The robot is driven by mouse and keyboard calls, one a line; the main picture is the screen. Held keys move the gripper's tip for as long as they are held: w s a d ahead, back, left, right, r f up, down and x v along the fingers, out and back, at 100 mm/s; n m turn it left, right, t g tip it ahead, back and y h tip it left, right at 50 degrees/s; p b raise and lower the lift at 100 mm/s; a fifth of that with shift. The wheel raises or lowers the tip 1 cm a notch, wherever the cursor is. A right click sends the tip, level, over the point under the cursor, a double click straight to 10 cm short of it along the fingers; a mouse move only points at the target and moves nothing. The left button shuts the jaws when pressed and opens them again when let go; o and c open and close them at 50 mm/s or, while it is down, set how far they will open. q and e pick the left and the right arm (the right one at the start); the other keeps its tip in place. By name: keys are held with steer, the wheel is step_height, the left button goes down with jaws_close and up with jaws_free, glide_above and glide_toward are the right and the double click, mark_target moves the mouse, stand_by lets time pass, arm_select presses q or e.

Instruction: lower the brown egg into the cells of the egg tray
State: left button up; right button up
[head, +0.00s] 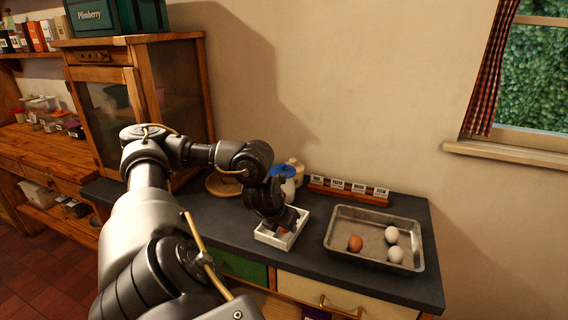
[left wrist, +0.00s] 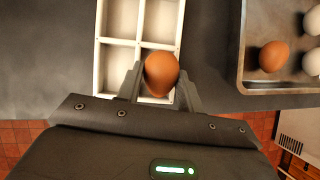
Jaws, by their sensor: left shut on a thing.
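The brown egg (left wrist: 161,72) is between the fingers of my left gripper (left wrist: 160,85), which is shut on it. In the left wrist view it overlaps the near right cell of the white egg tray (left wrist: 139,43); I cannot tell whether it touches the tray floor. In the head view the tray (head: 262,237) sits on the dark counter, and my left gripper (head: 283,228) is over it, pointing down and hiding most of the egg. The tray's other cells that show in the left wrist view are empty. My right gripper is not in view.
A metal pan (head: 338,240) right of the tray holds another brown egg (head: 355,243) and white eggs (head: 391,235). A jar with a blue lid (head: 283,171) and a wooden rack of labelled blocks (head: 348,190) stand behind. The counter's front edge is close to the tray.

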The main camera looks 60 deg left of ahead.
arm_select(q)
steer(key=shift+f+b, duration=0.35)
steer(key=shift+f, duration=0.05)
steer(key=o, duration=0.7)
steer(key=shift+r, duration=0.1)
steer(key=p+v, duration=0.1)
steer(key=v, duration=0.5)
steer(key=shift+w+a, duration=0.1)
steer(key=shift+p+v, duration=2.45)
steer(key=shift+p, duration=1.95)
